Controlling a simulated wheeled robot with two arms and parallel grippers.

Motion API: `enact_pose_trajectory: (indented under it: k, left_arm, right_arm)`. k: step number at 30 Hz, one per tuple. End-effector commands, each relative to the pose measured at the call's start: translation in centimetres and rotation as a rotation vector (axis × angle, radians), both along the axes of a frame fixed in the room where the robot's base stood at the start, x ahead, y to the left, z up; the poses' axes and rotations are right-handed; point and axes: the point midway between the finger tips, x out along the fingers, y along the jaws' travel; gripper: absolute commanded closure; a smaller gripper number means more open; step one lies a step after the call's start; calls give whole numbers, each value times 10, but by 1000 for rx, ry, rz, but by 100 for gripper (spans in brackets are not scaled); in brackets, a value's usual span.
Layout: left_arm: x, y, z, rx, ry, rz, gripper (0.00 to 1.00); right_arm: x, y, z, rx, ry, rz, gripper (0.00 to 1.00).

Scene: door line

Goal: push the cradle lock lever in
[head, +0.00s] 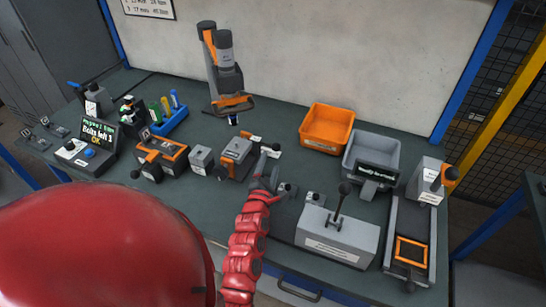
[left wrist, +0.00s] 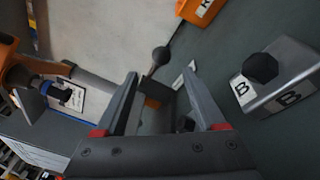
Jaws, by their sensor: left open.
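The cradle (head: 236,152), a grey and orange block, sits on the bench at the middle of the head view. A dark ball knob (left wrist: 162,55) on a thin stem, which looks like its lock lever, shows just beyond the fingertips in the left wrist view. In the head view the lever is small and partly hidden by my gripper. My left gripper (head: 267,172) is just right of the cradle. It is open in the left wrist view (left wrist: 160,72), with part of a dark block showing between its fingers; contact cannot be told.
A grey block marked B (left wrist: 280,90) with a dark knob stands right of the fingers. A large grey lever box (head: 338,234) stands to the right. Orange (head: 327,126) and grey (head: 371,154) bins stand behind. A tool stand (head: 224,70) rises at the back.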

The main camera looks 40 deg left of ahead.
Motion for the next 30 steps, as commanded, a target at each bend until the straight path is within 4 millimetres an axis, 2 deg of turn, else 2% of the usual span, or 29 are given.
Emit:
enact_pose_trajectory:
  k: [3, 10, 30]
  left_arm:
    - [-21, -10, -4, -2, 2, 1, 29]
    - [-44, -20, -2, -2, 2, 0, 29]
    - [-47, -22, -1, -1, 2, -1, 29]
  right_arm:
    - [0, 0, -8, 0, 0, 0, 1]
    - [0, 0, -13, 0, 0, 0, 1]
    - [0, 0, -13, 0, 0, 0, 1]
